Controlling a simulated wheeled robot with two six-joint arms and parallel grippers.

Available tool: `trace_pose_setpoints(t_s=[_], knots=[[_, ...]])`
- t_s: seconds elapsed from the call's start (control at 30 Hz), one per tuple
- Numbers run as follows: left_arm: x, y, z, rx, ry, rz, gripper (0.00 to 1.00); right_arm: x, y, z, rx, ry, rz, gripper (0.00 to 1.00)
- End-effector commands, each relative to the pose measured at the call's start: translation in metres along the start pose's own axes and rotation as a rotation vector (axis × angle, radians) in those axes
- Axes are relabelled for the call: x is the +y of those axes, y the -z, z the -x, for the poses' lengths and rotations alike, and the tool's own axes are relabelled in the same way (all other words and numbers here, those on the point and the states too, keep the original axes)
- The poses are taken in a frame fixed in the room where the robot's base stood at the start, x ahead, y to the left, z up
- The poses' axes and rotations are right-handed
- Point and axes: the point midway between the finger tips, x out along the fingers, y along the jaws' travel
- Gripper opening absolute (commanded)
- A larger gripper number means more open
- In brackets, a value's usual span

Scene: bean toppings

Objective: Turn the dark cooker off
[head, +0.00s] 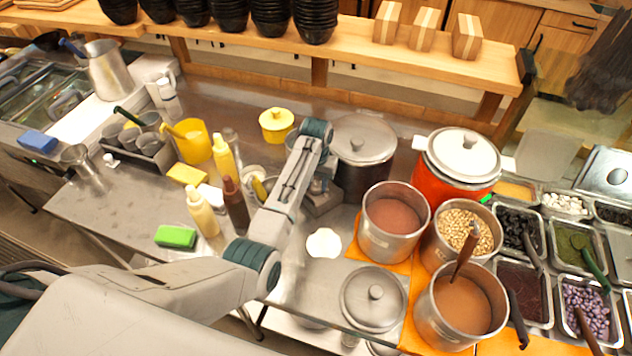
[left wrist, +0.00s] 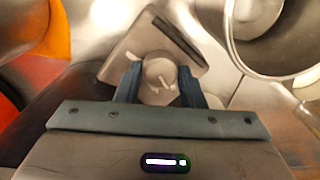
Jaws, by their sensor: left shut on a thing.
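The dark cooker (head: 362,180) stands mid-counter under a round steel lid, left of the red-orange cooker (head: 450,185). My left arm reaches across the counter to its front-left base, a grey control box (head: 325,203). In the left wrist view my left gripper (left wrist: 160,88) is shut on a round pale metal knob (left wrist: 158,72), one finger on each side. The knob sits on a grey panel (left wrist: 132,52) with a dark slot beside it. In the head view my wrist largely hides the fingertips and knob. My right gripper is in neither view.
Steel pots of brown sauce (head: 395,215) and beans (head: 462,228) stand close on the right. Squeeze bottles (head: 202,212) and a dark brown bottle (head: 236,205) stand left of my forearm. A loose steel lid (head: 373,298) lies near the front edge.

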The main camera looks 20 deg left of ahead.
Motion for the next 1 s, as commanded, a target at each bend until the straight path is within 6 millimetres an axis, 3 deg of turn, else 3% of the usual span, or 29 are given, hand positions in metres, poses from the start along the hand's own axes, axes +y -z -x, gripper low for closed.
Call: trace_pose_setpoints(t_s=[0.27,0.3,0.4,0.77,1.0], knots=[[-0.001,0.002,0.002,0.005,0.001,0.002,0.13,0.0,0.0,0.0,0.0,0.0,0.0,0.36],[-0.001,0.002,0.002,0.005,0.001,0.002,0.41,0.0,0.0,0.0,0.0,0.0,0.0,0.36],[0.0,0.001,0.002,0.004,0.001,0.001,0.57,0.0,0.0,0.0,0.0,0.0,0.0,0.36],[0.0,0.001,0.006,0.004,0.0,0.001,0.57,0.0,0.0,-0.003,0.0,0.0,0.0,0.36],[0.0,0.002,0.046,0.009,0.0,0.001,0.57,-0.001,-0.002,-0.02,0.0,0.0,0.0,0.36]])
